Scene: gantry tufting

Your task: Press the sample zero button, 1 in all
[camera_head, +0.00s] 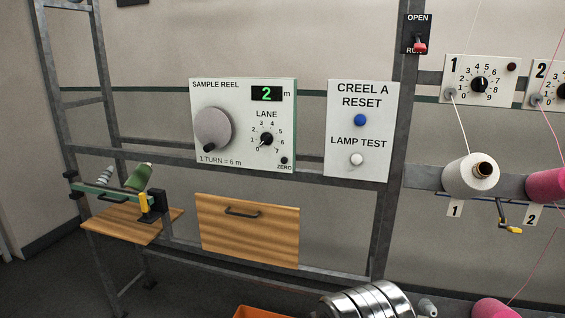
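The green display (267,94) on that panel reads 2 m. A large grey crank disc (213,129) sits at the panel's left, and a black lane dial (266,139) sits above and left of the button with its pointer toward the lower left. Nothing covers the button. My gripper does not show in this view.
To the right is a white panel with a blue creel reset button (360,120) and a white lamp test button (357,159). A wooden drawer front (247,230) hangs below. Yarn cones (470,175) stand right. Ribbed metal (368,302) is at the bottom edge.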

